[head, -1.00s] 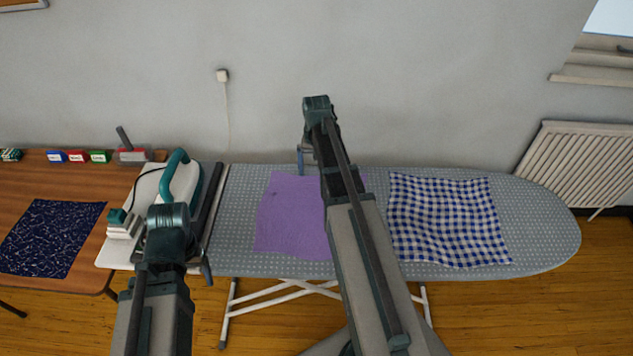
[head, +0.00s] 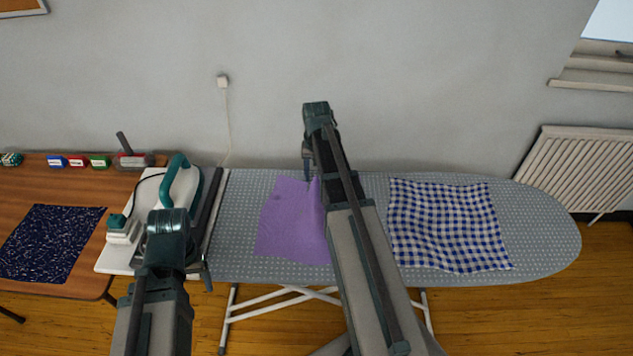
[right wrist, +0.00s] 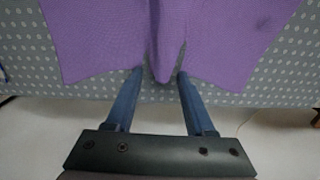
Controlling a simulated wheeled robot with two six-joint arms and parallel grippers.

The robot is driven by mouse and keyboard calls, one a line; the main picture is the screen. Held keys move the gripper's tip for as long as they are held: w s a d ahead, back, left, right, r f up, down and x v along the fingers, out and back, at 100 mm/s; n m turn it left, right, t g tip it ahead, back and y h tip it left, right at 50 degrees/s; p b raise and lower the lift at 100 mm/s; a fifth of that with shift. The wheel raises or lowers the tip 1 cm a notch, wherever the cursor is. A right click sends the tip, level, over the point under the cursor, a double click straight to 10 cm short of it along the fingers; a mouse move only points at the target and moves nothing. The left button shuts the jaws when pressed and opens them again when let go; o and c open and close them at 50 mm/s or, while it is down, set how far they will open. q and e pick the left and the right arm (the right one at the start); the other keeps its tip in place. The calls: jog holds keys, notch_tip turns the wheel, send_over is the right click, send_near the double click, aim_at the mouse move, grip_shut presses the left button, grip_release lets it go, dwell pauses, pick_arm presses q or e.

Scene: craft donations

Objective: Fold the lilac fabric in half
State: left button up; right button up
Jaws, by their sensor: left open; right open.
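The lilac fabric (head: 285,225) lies on the grey dotted ironing board, left of its middle. A raised pleat stands in it at the far edge, beside my right arm, which hides its right part. In the right wrist view the fabric (right wrist: 100,40) shows this pleat with its tip between the two fingers. My right gripper (head: 307,170) is open at the fabric's far edge; its fingertips (right wrist: 160,73) stand on either side of the pleat. My left gripper (head: 207,277) is open and empty near the board's left end, apart from the fabric.
A blue checked cloth (head: 450,225) lies on the ironing board (head: 545,235) to the right. A teal iron (head: 180,185) stands at the left. A wooden table (head: 30,180) holds a dark speckled cloth (head: 50,240) and small coloured boxes (head: 78,161). The board's right end is clear.

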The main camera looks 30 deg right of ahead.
grip_shut()
dwell(0.6)
